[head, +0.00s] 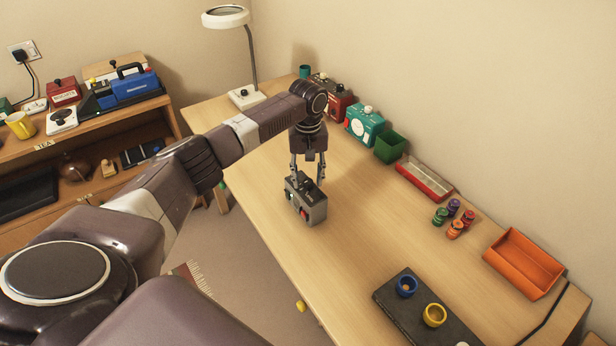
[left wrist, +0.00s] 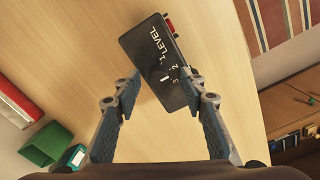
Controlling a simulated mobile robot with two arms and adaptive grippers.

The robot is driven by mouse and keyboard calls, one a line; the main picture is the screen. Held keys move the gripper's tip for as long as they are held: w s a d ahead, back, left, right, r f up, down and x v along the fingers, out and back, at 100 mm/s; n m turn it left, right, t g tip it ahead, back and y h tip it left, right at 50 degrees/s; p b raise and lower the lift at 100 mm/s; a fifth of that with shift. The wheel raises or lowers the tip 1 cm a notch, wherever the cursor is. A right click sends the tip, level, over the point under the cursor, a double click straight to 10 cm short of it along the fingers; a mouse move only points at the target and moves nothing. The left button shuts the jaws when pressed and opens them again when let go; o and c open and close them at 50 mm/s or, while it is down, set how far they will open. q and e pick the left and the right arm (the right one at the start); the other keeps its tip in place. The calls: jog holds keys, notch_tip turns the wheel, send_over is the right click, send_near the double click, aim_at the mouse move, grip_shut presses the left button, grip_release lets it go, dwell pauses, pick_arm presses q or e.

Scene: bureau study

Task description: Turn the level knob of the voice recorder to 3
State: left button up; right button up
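The voice recorder (head: 309,208) is a dark grey box standing on the desk near its front edge, with a red part on its side. In the left wrist view its dark top (left wrist: 150,50) carries white LEVEL lettering and the marks 1, 2 and 3. The level knob (left wrist: 165,79) looks black with a short white line; which mark it points at is too small to tell. My left gripper (head: 306,178) points down over the recorder's top. Its fingers are apart, one on each side of the knob end, and I cannot tell whether they touch. My right gripper is out of view.
On the desk (head: 370,240) are a lamp (head: 245,97), a teal box (head: 364,124), a green bin (head: 390,147), a red tray (head: 424,181), several small spools (head: 455,228), an orange tray (head: 524,262) and a dark board (head: 410,310) with two cups. The desk right of the recorder is clear.

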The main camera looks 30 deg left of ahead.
pick_arm(q)
jog(key=shift+c, duration=1.2)
grip_shut()
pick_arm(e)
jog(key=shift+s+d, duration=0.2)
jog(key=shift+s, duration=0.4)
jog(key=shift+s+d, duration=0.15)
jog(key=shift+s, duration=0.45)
